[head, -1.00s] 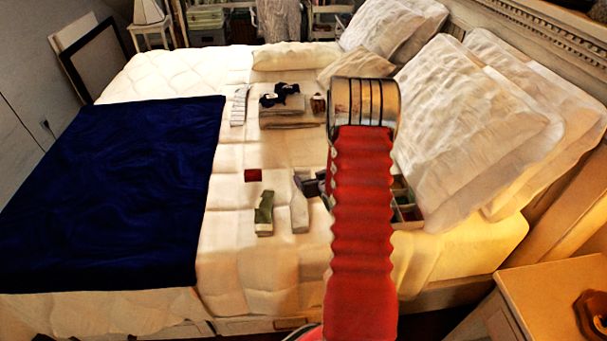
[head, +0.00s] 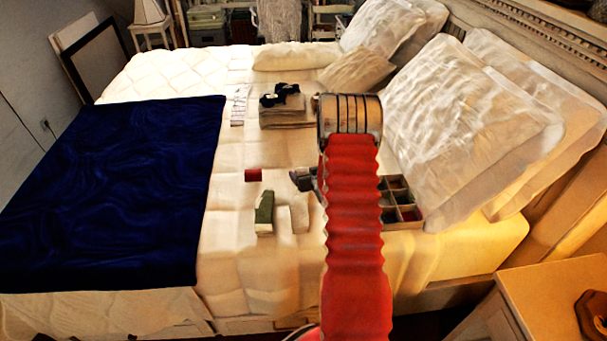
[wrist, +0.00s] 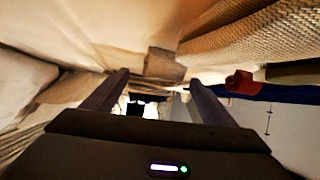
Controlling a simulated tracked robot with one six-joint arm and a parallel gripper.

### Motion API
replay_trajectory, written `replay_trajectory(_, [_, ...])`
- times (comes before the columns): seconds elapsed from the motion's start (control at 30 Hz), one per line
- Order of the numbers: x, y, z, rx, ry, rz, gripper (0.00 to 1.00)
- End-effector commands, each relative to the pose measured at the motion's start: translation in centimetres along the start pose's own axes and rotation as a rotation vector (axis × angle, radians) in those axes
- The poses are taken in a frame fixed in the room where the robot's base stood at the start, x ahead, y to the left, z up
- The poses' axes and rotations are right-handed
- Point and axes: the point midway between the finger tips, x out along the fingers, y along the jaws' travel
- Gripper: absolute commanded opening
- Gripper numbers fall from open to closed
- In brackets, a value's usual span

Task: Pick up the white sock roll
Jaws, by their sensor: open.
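A pale roll-like item (head: 300,218), which looks like the white sock roll, lies on the bed just right of a green item (head: 264,213). My gripper (head: 303,178) shows as a small dark shape left of my red arm, just behind the pale item in the head view; the gap between them is hard to judge. In the wrist view my gripper (wrist: 158,78) has its two dark fingers apart, with nothing visibly held. A grey-beige block (wrist: 164,65) shows near the fingertips; I cannot tell whether it is the roll.
A divided box (head: 401,212) stands right of my arm, partly hidden. Folded towels (head: 288,119) with dark socks (head: 279,95) lie behind. Pillows (head: 465,130) fill the right; a blue blanket (head: 110,200) covers the left.

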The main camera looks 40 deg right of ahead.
Motion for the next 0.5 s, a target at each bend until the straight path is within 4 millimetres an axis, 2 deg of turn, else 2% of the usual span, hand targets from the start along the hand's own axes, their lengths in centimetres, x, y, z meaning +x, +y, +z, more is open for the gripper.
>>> replay_trajectory(0.3, [3.7, -0.3, 0.3, -0.001, 0.000, 0.000, 0.79])
replay_trajectory(0.5, [4.6, -0.3, 0.2, 0.000, 0.000, 0.000, 0.79])
